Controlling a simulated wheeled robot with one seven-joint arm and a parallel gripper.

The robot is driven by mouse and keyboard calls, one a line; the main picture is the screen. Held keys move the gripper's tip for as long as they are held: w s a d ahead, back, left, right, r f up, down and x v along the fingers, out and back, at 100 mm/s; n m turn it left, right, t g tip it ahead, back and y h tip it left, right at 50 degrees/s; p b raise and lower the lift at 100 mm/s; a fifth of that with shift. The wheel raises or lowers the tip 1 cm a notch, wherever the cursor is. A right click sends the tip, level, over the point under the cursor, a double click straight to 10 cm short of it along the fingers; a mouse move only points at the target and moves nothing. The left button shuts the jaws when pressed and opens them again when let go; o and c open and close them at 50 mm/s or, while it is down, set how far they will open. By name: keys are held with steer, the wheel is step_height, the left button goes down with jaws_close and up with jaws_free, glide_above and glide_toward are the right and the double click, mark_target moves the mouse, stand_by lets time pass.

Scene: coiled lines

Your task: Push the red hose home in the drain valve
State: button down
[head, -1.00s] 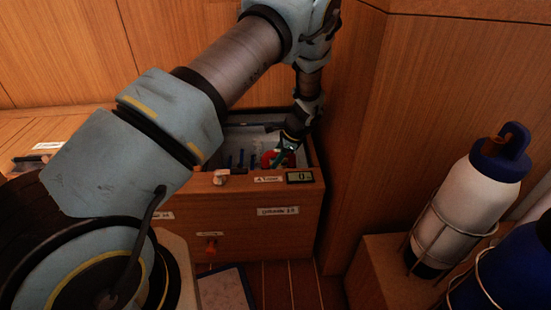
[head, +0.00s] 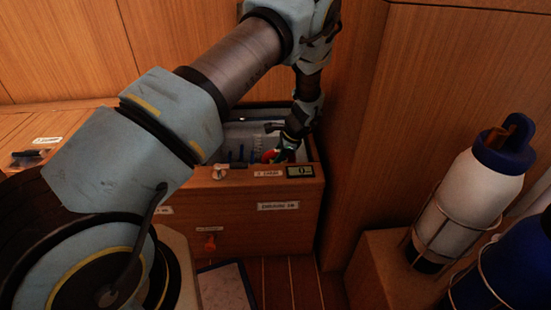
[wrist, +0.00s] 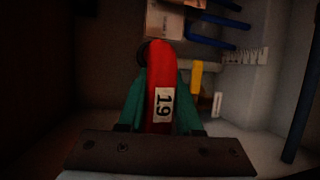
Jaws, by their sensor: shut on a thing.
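The red hose (wrist: 160,70) carries a white label reading 19 and runs up the middle of the wrist view. My gripper (wrist: 160,100) is shut on it, with a green finger on each side. The hose's far end meets a dark round fitting (wrist: 145,52) beside a pale box; I cannot tell how deep it sits or whether this is the drain valve. In the head view, my gripper (head: 284,152) reaches down into the open wooden locker (head: 262,187), and a bit of red hose (head: 269,156) shows beside it.
Blue hoses (wrist: 232,22) and a yellow piece (wrist: 196,76) lie right of the red hose. The locker's pale inner wall (wrist: 245,85) is close on the right. A small display (head: 300,171) sits on the locker's front rim. A white bottle (head: 473,194) stands in a rack at right.

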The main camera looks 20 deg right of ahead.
steer(key=shift+c, duration=0.5)
jaws_free()
steer(key=shift+r, duration=0.2)
steer(key=shift+r+p, duration=2.9)
steer(key=shift+r, duration=0.5)
